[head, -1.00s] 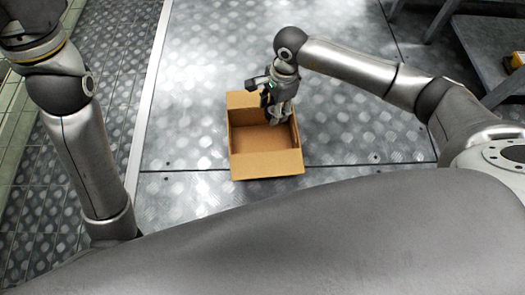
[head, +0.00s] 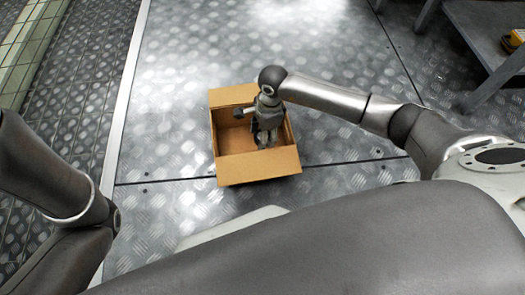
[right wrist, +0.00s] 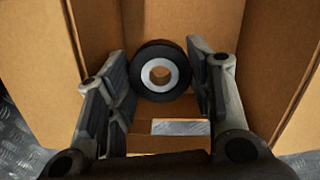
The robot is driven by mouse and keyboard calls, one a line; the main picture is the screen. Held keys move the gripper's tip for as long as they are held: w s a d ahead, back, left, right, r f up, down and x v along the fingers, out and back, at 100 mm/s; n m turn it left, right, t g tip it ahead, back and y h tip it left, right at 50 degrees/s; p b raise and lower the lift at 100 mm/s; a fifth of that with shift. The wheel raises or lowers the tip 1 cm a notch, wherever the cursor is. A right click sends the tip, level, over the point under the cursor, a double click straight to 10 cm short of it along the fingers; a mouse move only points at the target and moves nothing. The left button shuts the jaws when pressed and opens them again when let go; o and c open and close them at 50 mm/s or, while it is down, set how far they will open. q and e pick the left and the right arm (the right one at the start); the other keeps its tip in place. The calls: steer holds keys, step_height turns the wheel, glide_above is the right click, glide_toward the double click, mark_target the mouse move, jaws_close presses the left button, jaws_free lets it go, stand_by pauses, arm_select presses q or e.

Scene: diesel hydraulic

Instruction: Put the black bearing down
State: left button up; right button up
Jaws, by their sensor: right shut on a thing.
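The black bearing (right wrist: 145,84), a thick black ring with a pale inner ring and a central hole, is between the two fingers of my right gripper (right wrist: 160,78) in the right wrist view. The fingers are shut on it. In the head view my right gripper (head: 264,139) points down inside the open cardboard box (head: 258,168); the bearing cannot be made out there. Whether the bearing touches the box floor I cannot tell. My left arm shows at the left edge of the head view, but its gripper is out of frame.
The box stands on a bare metal tread-plate floor (head: 170,120), with free room around it. A grey metal table (head: 485,35) with a yellow object (head: 513,40) on it is at the upper right. A pale strip (head: 128,80) runs along the floor at the left.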

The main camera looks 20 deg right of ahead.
steer(key=shift+f+b, duration=2.5)
steer(key=shift+f, duration=1.65)
steer(key=shift+f, duration=0.25)
steer(key=o, duration=0.8)
steer(key=shift+c, duration=0.2)
steer(key=shift+r, duration=0.1)
steer(key=shift+r, duration=0.15)
